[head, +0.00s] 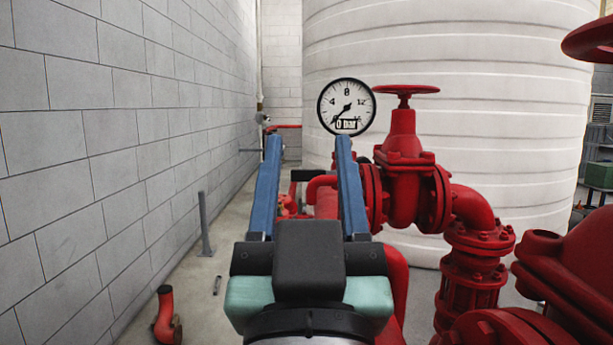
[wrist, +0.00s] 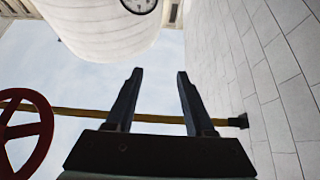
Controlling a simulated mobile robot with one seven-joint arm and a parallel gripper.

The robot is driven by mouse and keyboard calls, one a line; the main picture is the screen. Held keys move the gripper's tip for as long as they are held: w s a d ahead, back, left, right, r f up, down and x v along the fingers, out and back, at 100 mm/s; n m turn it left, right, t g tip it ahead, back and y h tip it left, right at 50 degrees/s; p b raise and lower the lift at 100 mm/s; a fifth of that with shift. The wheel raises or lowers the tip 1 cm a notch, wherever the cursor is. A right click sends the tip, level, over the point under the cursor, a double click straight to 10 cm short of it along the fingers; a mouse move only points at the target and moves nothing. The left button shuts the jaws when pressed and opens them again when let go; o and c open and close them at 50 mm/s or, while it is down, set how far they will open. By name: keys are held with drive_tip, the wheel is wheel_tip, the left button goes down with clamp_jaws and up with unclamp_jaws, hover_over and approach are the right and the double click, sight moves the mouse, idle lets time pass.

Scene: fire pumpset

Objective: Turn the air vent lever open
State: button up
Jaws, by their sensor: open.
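My gripper (head: 308,142) is open and empty, its two blue fingers pointing forward and up past the red pipework. The wrist view also shows the gripper (wrist: 159,74) with a clear gap between its fingers. A small red lever-like bar (head: 285,126) lies beyond the left fingertip, near the wall corner. I cannot tell whether it is the air vent lever. Red pipe parts with a dark piece (head: 302,175) show between the fingers, partly hidden by them. No lever shows in the wrist view.
A pressure gauge (head: 346,107) stands just beyond the right finger. A red gate valve (head: 403,150) with a handwheel (head: 405,90) is to the right. A block wall (head: 120,120) runs along the left, and a large white tank (head: 470,60) stands behind. A red wheel (wrist: 42,128) shows at left in the wrist view.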

drive_tip(key=w+r+g+h+p, duration=0.1)
drive_tip(key=w+r+g+p, duration=0.65)
drive_tip(key=p, duration=1.85)
drive_tip(key=s+f+n+y+p, duration=0.1)
drive_tip(key=s+f+n+p, duration=0.1)
drive_tip(key=s+f+n, duration=0.5)
drive_tip(key=s+f+n+p, duration=0.3)
drive_tip(key=s+f+n, duration=0.1)
drive_tip(key=f+n, duration=0.75)
drive_tip(key=shift+m+t, duration=0.25)
drive_tip(key=shift+t, duration=0.2)
drive_tip(key=w+p, duration=0.3)
drive_tip(key=w, duration=1)
drive_tip(key=shift+w+f+p, duration=0.2)
drive_tip(key=shift+p, duration=0.1)
clamp_jaws()
